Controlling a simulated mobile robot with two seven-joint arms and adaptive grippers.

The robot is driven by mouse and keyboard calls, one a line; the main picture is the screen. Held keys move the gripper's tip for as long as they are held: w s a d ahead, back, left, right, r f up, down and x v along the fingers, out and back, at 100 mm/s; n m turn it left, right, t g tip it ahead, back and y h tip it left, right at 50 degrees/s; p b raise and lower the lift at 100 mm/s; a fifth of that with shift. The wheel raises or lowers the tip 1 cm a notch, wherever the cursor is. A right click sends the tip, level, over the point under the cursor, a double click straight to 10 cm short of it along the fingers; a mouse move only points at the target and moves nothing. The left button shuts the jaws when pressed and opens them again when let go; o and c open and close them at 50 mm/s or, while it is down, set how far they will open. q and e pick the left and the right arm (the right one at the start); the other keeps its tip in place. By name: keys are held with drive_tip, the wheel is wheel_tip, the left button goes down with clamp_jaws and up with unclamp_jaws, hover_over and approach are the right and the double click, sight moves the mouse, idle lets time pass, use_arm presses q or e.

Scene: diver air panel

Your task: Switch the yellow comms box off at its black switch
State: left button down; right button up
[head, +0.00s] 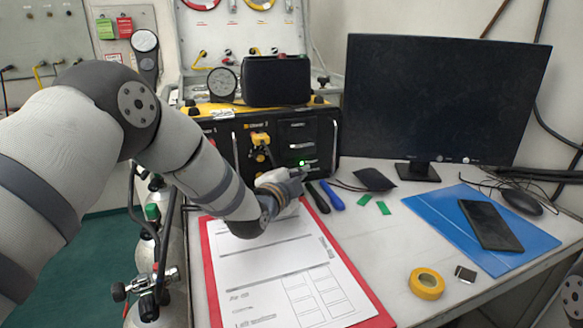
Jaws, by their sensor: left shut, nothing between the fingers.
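The yellow comms box (325,132) stands at the back of the table, with a black front panel and yellow top edges. A small green light (301,162) glows low on the right part of its front. My left arm reaches in from the left. My left gripper (304,180) is shut and empty, just in front of the lower right of the panel, close to the green light. I cannot tell whether it touches the panel. The black switch is not clearly made out; the gripper may cover part of that area. My right gripper is not in view.
A clipboard with a paper form (290,280) lies below my left arm. A dark and a blue-handled tool (332,196) lie right of the gripper. A monitor (440,100), blue folder (440,215), phone (490,225) and yellow tape (427,284) are further right. Cylinders (160,240) stand left.

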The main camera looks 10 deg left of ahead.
use_arm(q)
drive_tip(key=shift+w, duration=0.1)
idle(0.5)
drive_tip(key=shift+w+a, duration=0.25)
drive_tip(key=shift+w+a+r, duration=0.1)
drive_tip(key=shift+w+a, duration=0.05)
drive_tip(key=shift+w, duration=0.1)
idle(0.5)
drive_tip(key=shift+s, duration=0.1)
drive_tip(key=shift+s+d+r, duration=0.1)
drive_tip(key=shift+s+d, duration=0.3)
drive_tip(key=shift+s, duration=0.1)
drive_tip(key=shift+f, duration=0.2)
